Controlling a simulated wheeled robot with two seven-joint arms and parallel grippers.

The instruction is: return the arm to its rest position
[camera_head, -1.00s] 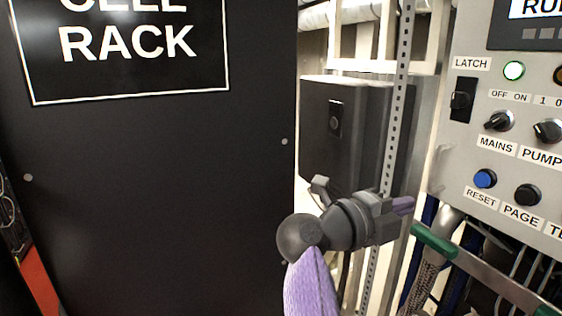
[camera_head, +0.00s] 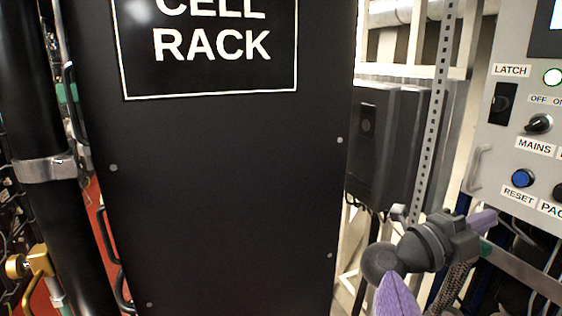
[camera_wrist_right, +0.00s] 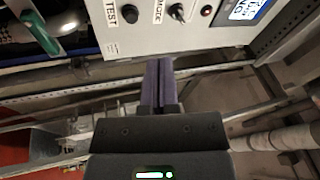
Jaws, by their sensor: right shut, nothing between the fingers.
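My right arm shows at the lower right of the head view, with its gripper (camera_head: 484,220) pointing right toward the control panel. The purple fingers are shut and hold nothing. In the right wrist view the same gripper (camera_wrist_right: 160,66) shows its two purple fingers side by side, closed, in front of the panel's lower edge and apart from it as far as I can tell. My left gripper is not in view.
A black cell rack panel (camera_head: 225,200) fills the middle. The grey control panel (camera_head: 500,150) with labelled knobs and a blue reset button (camera_head: 522,178) stands at the right; it also shows in the wrist view (camera_wrist_right: 215,25). A black pipe (camera_head: 55,225) stands at the left.

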